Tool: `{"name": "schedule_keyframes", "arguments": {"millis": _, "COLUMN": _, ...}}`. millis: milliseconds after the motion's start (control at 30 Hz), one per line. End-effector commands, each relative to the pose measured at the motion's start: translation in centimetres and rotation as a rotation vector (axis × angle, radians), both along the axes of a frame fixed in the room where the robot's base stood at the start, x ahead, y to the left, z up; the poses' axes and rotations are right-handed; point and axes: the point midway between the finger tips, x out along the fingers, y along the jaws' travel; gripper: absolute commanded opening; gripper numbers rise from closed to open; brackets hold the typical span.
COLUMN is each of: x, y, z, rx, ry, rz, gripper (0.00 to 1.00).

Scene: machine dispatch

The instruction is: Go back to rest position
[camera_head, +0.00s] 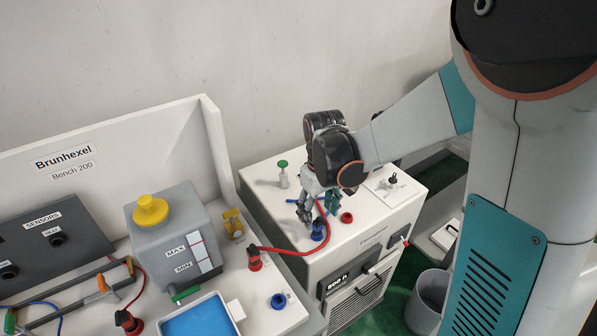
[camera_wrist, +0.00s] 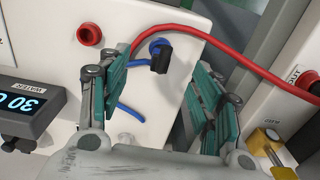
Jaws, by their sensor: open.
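My gripper (camera_head: 317,212) is over the top of the white machine (camera_head: 275,170) on the right in the head view, pointing down. In the wrist view its two teal-padded fingers (camera_wrist: 160,85) stand apart with a gap between them. A blue connector (camera_head: 319,234) is just below the fingertips. In the wrist view a blue fitting with a black end (camera_wrist: 158,50) shows between and beyond the fingers. I cannot tell whether a finger touches it. Nothing is clearly gripped.
A red hose (camera_head: 290,250) runs from a red plug (camera_head: 254,258) on the bench up beside my gripper; it crosses the wrist view (camera_wrist: 225,55). A red port (camera_head: 346,217), a green knob (camera_head: 283,172) and a toggle switch (camera_head: 392,181) are nearby. A wall stands behind.

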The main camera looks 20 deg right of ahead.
Motion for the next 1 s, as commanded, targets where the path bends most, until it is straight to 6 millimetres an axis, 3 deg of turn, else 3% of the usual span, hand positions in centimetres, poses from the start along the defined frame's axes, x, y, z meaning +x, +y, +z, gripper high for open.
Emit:
{"name": "schedule_keyframes", "arguments": {"millis": 167, "x": -0.1, "y": 0.0, "z": 0.3, "rx": 0.0, "ry": -0.007, "rz": -0.003, "gripper": 0.59}}
{"name": "schedule_keyframes", "arguments": {"millis": 367, "x": -1.6, "y": 0.0, "z": 3.4, "rx": 0.002, "ry": -0.076, "rz": -0.038, "gripper": 0.59}}
{"name": "schedule_keyframes", "arguments": {"millis": 700, "x": -6.1, "y": 0.0, "z": 9.7, "rx": 0.018, "ry": -0.268, "rz": -0.134, "gripper": 0.59}}
{"name": "schedule_keyframes", "arguments": {"millis": 1000, "x": -10.6, "y": 0.0, "z": 13.0, "rx": 0.048, "ry": -0.435, "rz": -0.216, "gripper": 0.59}}
